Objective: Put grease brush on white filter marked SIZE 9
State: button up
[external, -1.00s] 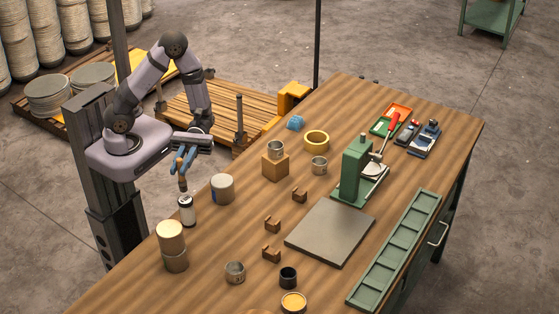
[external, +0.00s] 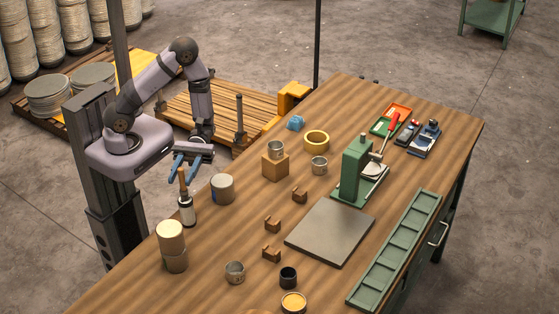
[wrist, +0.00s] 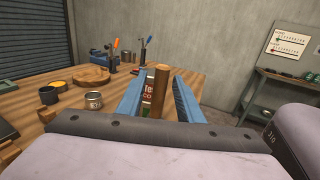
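The grease brush (external: 183,182) stands about upright, its wooden handle up, on or just over the top of a small white cylinder (external: 188,214), which looks like the white filter. I cannot read a SIZE 9 mark or tell the exact contact. My gripper (external: 186,167) is above the cylinder with its blue fingers spread on both sides of the handle. In the wrist view, the handle (wrist: 160,92) stands between the open fingers, with gaps visible on both sides. The brush's lower end is hidden there.
Stacked cans (external: 171,245) stand nearer the camera. A green press (external: 355,170) and grey plate (external: 330,232) are farther right. Wood between them is partly clear.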

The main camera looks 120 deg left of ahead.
jog(key=shift+r, duration=0.15)
jog(key=shift+s+a, duration=0.15)
jog(key=shift+a, duration=0.4)
jog(key=b+v, duration=0.4)
jog(key=v, duration=0.7)
jog(key=shift+d, duration=0.1)
